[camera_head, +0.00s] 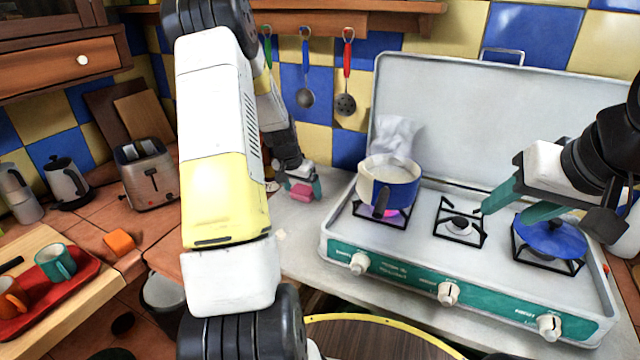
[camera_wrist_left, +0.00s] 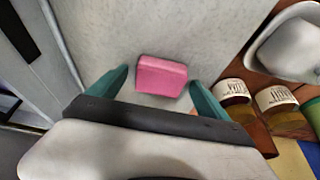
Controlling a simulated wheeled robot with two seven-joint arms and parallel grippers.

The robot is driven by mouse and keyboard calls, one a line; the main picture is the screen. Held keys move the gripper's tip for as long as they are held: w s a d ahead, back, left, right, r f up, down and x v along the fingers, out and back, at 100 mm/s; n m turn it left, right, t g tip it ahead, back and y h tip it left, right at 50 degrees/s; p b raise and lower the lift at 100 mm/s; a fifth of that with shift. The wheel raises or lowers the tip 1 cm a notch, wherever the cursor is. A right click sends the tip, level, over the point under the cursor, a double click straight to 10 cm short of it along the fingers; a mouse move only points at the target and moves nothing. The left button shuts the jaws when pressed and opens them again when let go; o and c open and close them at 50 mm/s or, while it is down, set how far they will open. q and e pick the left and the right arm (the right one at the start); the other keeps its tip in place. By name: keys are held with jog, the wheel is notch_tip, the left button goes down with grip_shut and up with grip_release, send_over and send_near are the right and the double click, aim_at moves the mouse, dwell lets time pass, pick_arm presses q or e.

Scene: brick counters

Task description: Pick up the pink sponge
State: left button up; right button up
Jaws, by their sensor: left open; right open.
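The pink sponge (camera_head: 301,192) lies on the pale counter left of the stove, partly hidden by my left gripper in the head view. In the left wrist view the sponge (camera_wrist_left: 161,76) lies between and slightly beyond the two teal fingers. My left gripper (camera_head: 302,188) is open around it, and its fingers also show in the left wrist view (camera_wrist_left: 158,88). Gaps show between the sponge and both fingers. My right gripper (camera_head: 511,203) is open and empty above the right side of the stove.
The stove (camera_head: 400,262) holds a blue pot (camera_head: 388,190) with steam on a lit burner and a blue lid (camera_head: 551,238). Jars (camera_wrist_left: 275,100) and a white bowl (camera_wrist_left: 290,45) stand near the left gripper. A toaster (camera_head: 148,178) and an orange sponge (camera_head: 119,241) are at the left.

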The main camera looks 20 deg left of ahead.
aim_at(302, 190)
pick_arm(q)
jog(key=c, duration=1.4)
notch_tip(302, 190, up, 10)
jog(key=shift+r, duration=0.1)
jog(key=shift+c, duration=0.2)
